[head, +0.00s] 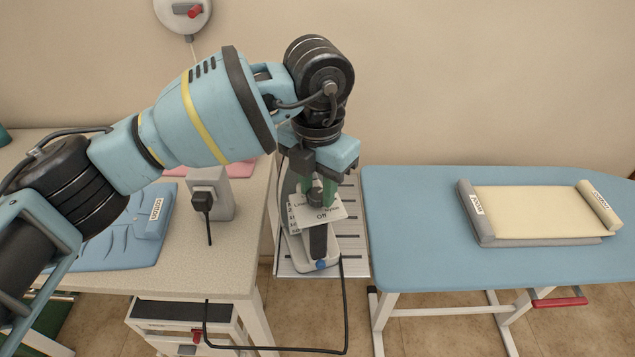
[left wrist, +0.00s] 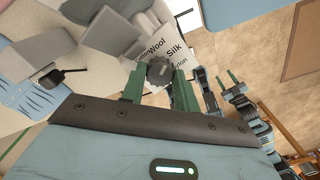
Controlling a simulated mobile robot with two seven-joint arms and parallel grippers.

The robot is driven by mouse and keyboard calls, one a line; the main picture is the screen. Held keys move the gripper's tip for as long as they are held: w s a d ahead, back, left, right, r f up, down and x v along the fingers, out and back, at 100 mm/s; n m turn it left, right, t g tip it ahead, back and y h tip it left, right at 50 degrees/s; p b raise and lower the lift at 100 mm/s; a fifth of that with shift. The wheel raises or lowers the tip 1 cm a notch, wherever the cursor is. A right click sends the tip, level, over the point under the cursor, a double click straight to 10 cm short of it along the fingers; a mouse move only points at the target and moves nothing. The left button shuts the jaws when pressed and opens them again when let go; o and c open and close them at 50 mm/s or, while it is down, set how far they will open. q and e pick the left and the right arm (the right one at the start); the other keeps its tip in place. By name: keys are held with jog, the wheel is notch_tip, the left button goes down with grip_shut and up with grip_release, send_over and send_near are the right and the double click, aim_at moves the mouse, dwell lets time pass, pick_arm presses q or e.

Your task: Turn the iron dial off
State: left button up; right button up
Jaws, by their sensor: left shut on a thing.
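The iron (head: 295,247) stands on a slatted metal rest (head: 355,235) between the table and the ironing board. The gripper hides much of the dial and part of the iron in the head view. My right gripper (left wrist: 226,77) shows small in the left wrist view, its green fingers apart and empty.
A speckled table (head: 235,270) at left holds a folded blue garment (head: 110,240) and a grey socket block (head: 218,190) with a black plug. The iron's cord hangs in front. At right, the blue ironing board (head: 430,220) carries a cream cloth (head: 530,212) on a grey base.

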pick_arm(q)
jog(key=m, duration=0.6)
jog(key=m+b, duration=0.1)
jog(key=m, duration=0.7)
jog(key=shift+m+b, duration=0.3)
jog(key=m+b, duration=0.1)
jog(key=m, duration=0.2)
jog(key=shift+m, duration=1.5)
jog(key=shift+m+b, duration=0.5)
jog(key=shift+m, duration=0.7)
pick_arm(e)
jog(key=shift+g, duration=0.3)
jog(key=shift+s+a+f, duration=0.1)
jog(key=shift+s+f, duration=0.15)
jog(key=shift+f, duration=0.4)
jog(key=shift+s+d+f, duration=0.1)
jog(key=shift+s+f, duration=0.2)
jog(key=shift+f, duration=0.4)
jog(key=shift+s+a+f, duration=0.1)
jog(key=shift+s+f, duration=0.15)
jog(key=shift+f, duration=0.4)
